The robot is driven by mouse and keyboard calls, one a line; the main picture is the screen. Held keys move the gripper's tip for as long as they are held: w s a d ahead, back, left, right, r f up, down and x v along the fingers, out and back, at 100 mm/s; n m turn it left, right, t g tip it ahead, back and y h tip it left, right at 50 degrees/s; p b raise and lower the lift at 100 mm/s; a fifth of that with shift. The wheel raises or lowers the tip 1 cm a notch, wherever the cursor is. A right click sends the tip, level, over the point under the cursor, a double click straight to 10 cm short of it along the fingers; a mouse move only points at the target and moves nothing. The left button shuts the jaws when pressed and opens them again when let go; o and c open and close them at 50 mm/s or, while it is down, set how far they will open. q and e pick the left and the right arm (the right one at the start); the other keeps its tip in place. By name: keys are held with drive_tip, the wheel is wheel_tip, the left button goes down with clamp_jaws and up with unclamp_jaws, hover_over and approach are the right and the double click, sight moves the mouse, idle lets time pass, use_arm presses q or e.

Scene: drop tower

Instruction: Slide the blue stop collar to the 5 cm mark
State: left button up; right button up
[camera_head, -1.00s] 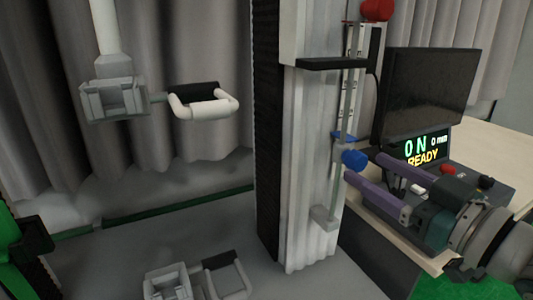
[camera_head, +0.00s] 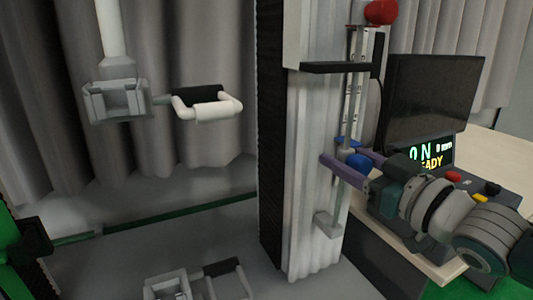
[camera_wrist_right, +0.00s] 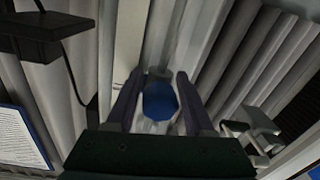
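The blue stop collar (camera_head: 346,142) sits on the vertical rod of the drop tower, with a round blue knob (camera_head: 358,160) facing the robot's right side. My right gripper (camera_head: 345,157) has its purple fingers apart on either side of the knob. In the right wrist view the blue knob (camera_wrist_right: 160,101) lies between the two fingers, with a narrow gap showing on each side. A scale strip (camera_head: 352,95) runs up beside the rod; its marks are too small to read.
A black shelf (camera_head: 345,68) juts out above the collar and a grey bracket (camera_head: 327,224) below it. A red knob (camera_head: 381,12) is at the top.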

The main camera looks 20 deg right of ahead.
clamp_jaws()
idle(1.1)
